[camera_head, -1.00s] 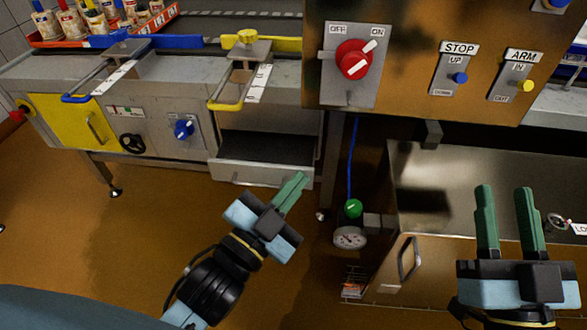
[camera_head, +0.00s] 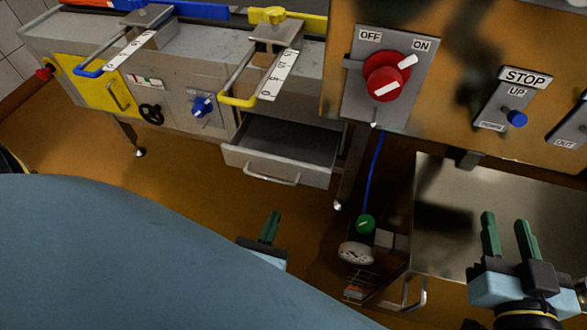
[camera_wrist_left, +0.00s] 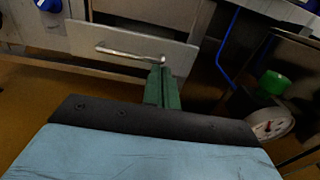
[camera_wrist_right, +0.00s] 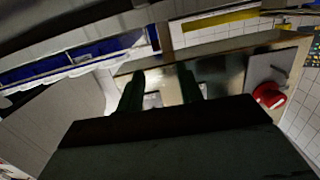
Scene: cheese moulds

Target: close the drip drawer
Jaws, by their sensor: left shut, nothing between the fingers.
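The drip drawer (camera_head: 285,151) is a grey metal drawer under the bench, pulled out, with its inside showing. Its front has a bar handle (camera_head: 272,181). My left gripper (camera_head: 270,226) is shut and empty, below and in front of the drawer in the head view. In the left wrist view the shut green fingers (camera_wrist_left: 162,88) overlap the lower right of the drawer front (camera_wrist_left: 128,42), close to the right end of its handle; I cannot tell whether they touch. My right gripper (camera_head: 506,236) is open and empty, in front of the metal cabinet at the right.
A green knob (camera_head: 365,224) and a gauge (camera_head: 356,253) stand right of the drawer. A yellow door (camera_head: 104,89) and black handwheel (camera_head: 151,114) are left. Floor before the drawer is open.

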